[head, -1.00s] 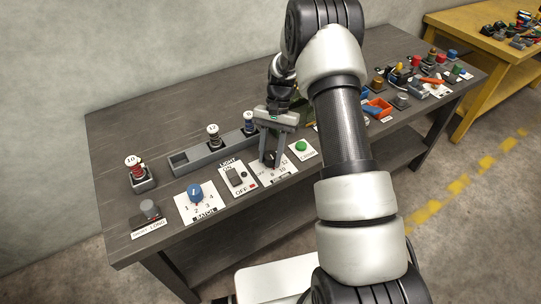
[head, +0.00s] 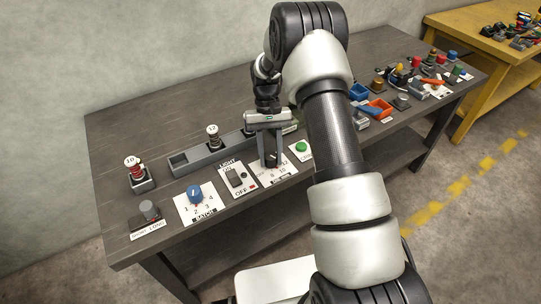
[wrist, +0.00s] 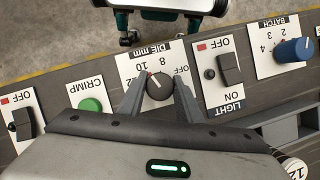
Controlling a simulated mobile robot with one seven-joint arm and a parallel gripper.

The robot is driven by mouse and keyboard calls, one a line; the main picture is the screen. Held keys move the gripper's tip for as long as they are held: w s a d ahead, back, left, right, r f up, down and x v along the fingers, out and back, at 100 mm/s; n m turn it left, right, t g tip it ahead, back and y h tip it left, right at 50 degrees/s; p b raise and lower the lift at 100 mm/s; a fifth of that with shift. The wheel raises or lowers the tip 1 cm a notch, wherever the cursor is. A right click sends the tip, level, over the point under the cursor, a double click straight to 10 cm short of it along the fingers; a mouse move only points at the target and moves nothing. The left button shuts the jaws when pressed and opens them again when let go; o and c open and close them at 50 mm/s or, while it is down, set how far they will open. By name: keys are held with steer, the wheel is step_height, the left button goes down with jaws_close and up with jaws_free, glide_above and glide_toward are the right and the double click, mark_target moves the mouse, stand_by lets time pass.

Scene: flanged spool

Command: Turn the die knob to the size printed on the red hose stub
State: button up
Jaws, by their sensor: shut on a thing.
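The dark round die knob (wrist: 160,87) sits on a white plate (wrist: 137,71) marked DIE mm, with 8, 10 and OFF legible. Its pale pointer mark points up-left in the wrist view, towards about the 10. My gripper (wrist: 160,92) is shut on the knob, one finger on each side. In the head view my gripper (head: 272,163) stands over the plate and its fingers mostly hide the knob. The red hose stub (head: 137,171) stands upright in a grey holder at the left, with a round tag reading 10.
A blue BATCH knob (head: 195,192) and a LIGHT switch (head: 235,177) lie left of the die plate. A green CRIMP button (head: 301,147) is close on the right. Behind is a grey rack (head: 185,165) with a stub tagged 12 (head: 213,138).

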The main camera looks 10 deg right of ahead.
steer(key=o, duration=1)
steer(key=shift+o, duration=0.2)
steer(key=p+v, duration=0.1)
steer(key=v, duration=1.6)
steer(key=shift+r, duration=0.3)
